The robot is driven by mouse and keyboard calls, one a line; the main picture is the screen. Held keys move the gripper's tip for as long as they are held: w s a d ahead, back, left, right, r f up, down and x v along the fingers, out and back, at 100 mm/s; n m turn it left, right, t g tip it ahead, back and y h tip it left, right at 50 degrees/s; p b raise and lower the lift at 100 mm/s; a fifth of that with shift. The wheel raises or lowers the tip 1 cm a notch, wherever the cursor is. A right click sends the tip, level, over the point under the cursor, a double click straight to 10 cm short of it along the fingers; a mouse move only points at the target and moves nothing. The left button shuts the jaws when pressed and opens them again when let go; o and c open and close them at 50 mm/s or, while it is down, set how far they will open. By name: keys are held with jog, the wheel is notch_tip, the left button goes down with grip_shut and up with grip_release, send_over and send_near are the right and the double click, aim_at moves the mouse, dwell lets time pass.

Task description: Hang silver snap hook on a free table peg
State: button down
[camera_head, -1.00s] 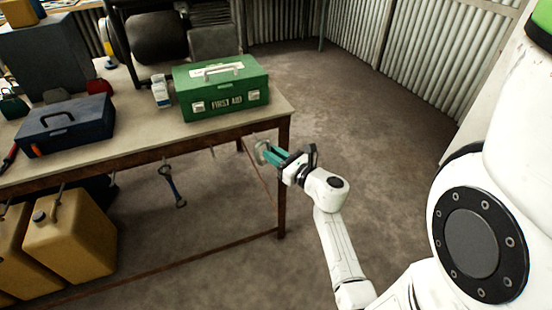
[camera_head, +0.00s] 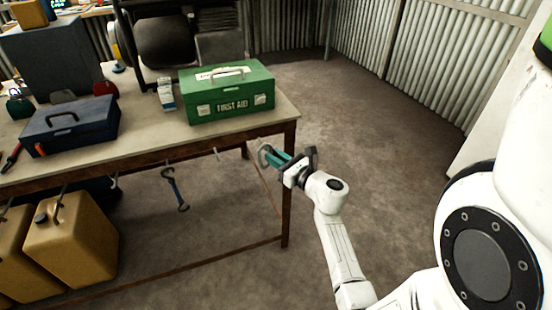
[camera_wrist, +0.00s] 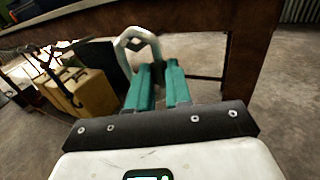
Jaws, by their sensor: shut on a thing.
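The silver snap hook (camera_wrist: 133,38) is held at the tips of my gripper (camera_wrist: 158,75), with its curved end upright beyond the green fingers. In the head view my gripper (camera_head: 274,158) is shut on the snap hook (camera_head: 262,150), close to the table's right front leg and below the tabletop edge. A small pale peg (camera_head: 217,154) sticks out of the table's front rail, left of the gripper, with nothing seen on it. The table (camera_head: 150,135) stands on the left.
A green first aid box (camera_head: 228,97) and a dark blue toolbox (camera_head: 70,124) stand on the tabletop. Tan jerrycans (camera_head: 75,245) stand on the floor under the table. The table leg (camera_head: 289,190) is right beside my gripper. The floor on the right is open.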

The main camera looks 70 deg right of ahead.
dwell(0.3)
jog(key=c, duration=1)
grip_release()
jog(key=shift+o, duration=0.2)
jog(key=shift+s, duration=0.1)
jog(key=v, duration=1)
jog(key=shift+s+a, duration=0.2)
jog(key=shift+s, duration=0.05)
jog(key=shift+r, duration=0.1)
